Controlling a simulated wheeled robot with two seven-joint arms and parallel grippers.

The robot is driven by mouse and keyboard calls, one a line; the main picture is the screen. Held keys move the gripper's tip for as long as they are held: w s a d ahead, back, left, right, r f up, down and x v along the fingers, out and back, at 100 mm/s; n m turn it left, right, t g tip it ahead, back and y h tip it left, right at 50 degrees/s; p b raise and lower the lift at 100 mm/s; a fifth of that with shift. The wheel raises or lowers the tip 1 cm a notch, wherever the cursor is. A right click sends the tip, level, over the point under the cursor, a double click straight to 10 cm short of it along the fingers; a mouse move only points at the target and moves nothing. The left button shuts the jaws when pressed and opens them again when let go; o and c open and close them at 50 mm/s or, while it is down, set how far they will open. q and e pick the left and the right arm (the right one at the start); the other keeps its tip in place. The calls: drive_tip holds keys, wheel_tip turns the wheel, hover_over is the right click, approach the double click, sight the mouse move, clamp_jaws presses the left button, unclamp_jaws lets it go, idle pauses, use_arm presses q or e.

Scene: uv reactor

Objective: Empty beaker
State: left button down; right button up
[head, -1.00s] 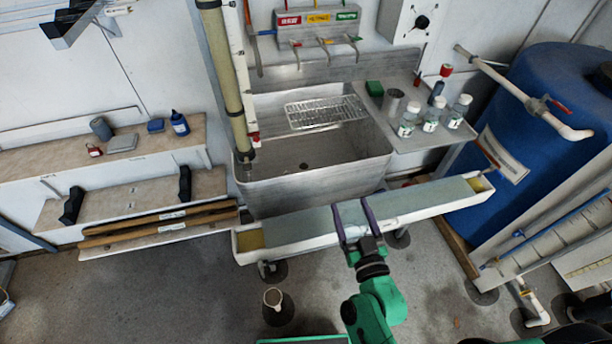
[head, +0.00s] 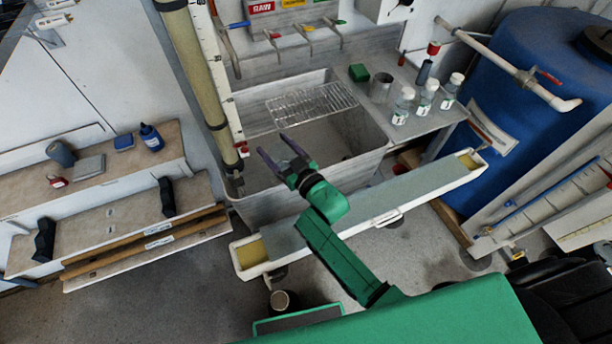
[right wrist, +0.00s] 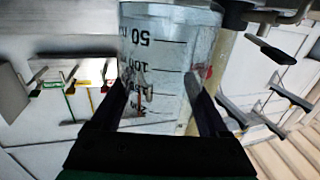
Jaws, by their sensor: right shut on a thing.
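My right gripper (head: 275,154) is over the steel sink (head: 262,206), its fingers pointing toward the back left. In the right wrist view it is shut on a clear beaker (right wrist: 165,52). The beaker's black volume marks read upside down in that view, with 50 at the top and larger numbers below. I cannot tell whether it holds liquid. The beaker cannot be made out between the fingers in the head view. My left gripper is not in view.
A wire rack (head: 312,103) spans the sink's back. A side shelf holds a metal cup (head: 380,87), green block (head: 358,72) and white-capped bottles (head: 402,108). A tall tube (head: 196,75) stands at the sink's left. A long trough (head: 375,220) runs in front.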

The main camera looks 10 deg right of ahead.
sight(289, 145)
drive_tip(key=shift+r, duration=0.15)
drive_tip(key=shift+w+d+m+g+p, duration=0.5)
drive_tip(key=shift+w+d+m+p, duration=0.25)
drive_tip(key=shift+m+p, duration=0.35)
drive_tip(key=shift+w+d+f+m+g, duration=0.35)
drive_tip(key=shift+w+m, duration=0.1)
drive_tip(key=shift+m, duration=0.15)
drive_tip(key=w+d+f+m+g+y+b, duration=0.1)
drive_tip(key=w+d+f+m+g+b, duration=0.1)
drive_tip(key=f+m+b, duration=0.2)
drive_tip(key=w+d+f+m+g+y+b, duration=0.1)
drive_tip(key=w+d+f+m+g+b, duration=0.1)
drive_tip(key=m+b, duration=0.4)
drive_tip(key=shift+w+d+f+g+y+b, duration=0.35)
drive_tip(key=shift+w+f+g+b, duration=0.4)
drive_tip(key=shift+b, duration=1.5)
